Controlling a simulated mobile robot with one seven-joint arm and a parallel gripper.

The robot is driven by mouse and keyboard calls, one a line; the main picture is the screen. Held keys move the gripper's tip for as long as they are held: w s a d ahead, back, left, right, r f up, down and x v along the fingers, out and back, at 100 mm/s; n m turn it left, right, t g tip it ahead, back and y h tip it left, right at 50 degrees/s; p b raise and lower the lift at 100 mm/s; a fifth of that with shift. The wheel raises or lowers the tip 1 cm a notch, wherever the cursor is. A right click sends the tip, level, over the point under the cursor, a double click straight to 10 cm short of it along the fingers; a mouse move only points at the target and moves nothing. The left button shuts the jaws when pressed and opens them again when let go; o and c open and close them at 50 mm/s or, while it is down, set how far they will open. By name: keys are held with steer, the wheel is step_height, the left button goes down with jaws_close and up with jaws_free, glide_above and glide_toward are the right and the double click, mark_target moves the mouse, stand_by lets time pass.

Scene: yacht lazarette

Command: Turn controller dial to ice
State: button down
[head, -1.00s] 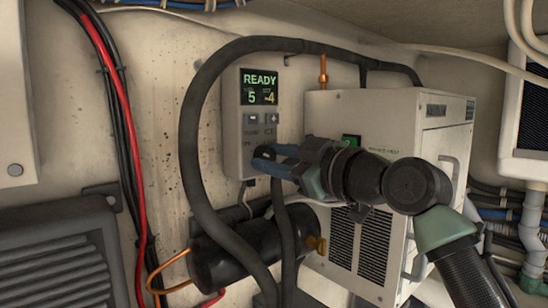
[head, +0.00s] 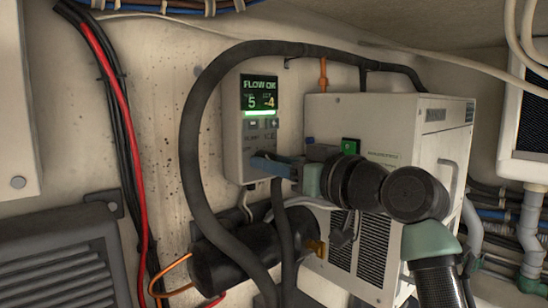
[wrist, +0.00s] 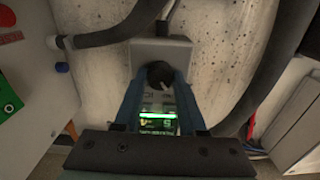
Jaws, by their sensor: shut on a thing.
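The controller (head: 241,112) is a pale panel on the wall. Its screen (head: 259,93) reads what looks like "FLOW CHK" with 5 and -4, above a lit green bar. An "ICE" label shows right of centre. In the wrist view the black dial (wrist: 159,73), with a pale pointer mark, sits between the blue fingers of my gripper (wrist: 160,82). My gripper (head: 262,165) is shut on the dial at the controller's lower end. In the head view the fingers hide the dial. I cannot tell which label the pointer faces.
A thick black hose (head: 190,130) loops close around the controller's left and top. A white boxy unit (head: 400,112) stands right, behind my arm. A black cylinder (head: 222,262) lies below. Red and black cables (head: 115,120) run down the wall at left.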

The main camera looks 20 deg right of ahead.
steer(key=m+p, duration=0.6)
steer(key=m, duration=0.5)
steer(key=shift+r, duration=0.15)
steer(key=shift+m, duration=0.4)
steer(key=shift+c, duration=2.4)
jaws_free()
steer(key=b+v, duration=0.5)
steer(key=v, duration=0.8)
steer(key=shift+s, duration=0.1)
